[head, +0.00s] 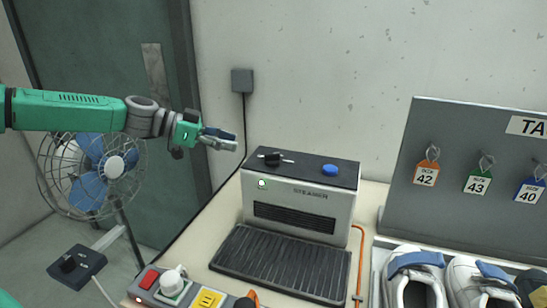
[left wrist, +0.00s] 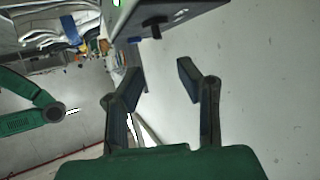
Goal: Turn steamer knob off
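The steamer (head: 298,220) is a grey box with a dark top and a slatted front tray, standing on the bench. Its black knob (head: 272,158) sits on the top at the left, with a pale pointer toward the right. A green lamp (head: 262,183) glows on the front. A blue button (head: 330,170) is on the top at the right. My left gripper (head: 220,138) is in the air left of the knob, apart from it. In the left wrist view its fingers (left wrist: 158,74) are spread and empty, with the steamer's dark top (left wrist: 172,12) beyond them. My right gripper is not visible.
A wall box (head: 242,80) with a cable is behind the steamer. A fan (head: 95,168) stands at the left. A power strip (head: 172,283) lies on the front left of the bench. Shoes (head: 415,277) and a tag board (head: 450,215) are at the right.

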